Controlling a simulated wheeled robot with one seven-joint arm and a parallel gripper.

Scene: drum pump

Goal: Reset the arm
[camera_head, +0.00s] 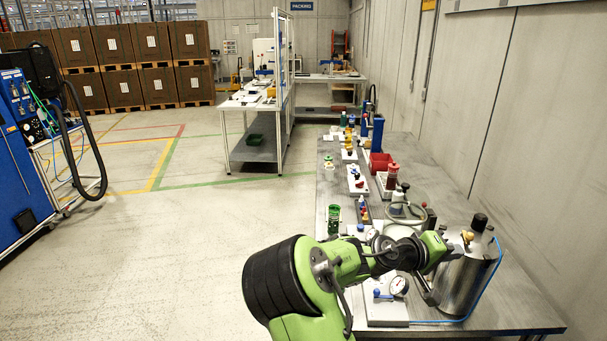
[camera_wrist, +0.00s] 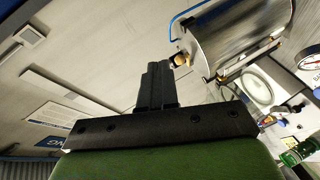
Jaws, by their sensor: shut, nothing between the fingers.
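My green arm (camera_head: 350,262) reaches rightward over the front of the workbench in the head view. My gripper (camera_wrist: 157,75) shows in the wrist view with its two dark fingers together and nothing between them. In the head view the gripper end is a dark shape beside the steel drum (camera_head: 468,278), partly hidden by the wrist. The drum also shows in the wrist view (camera_wrist: 225,35), beyond the fingers. I cannot tell the exact gap between gripper and drum.
A blue hose runs around the drum. A green container (camera_head: 334,218), red bin (camera_head: 380,162) and several fixtures line the bench (camera_head: 425,170). The wall is at right; open floor (camera_head: 200,230) at left.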

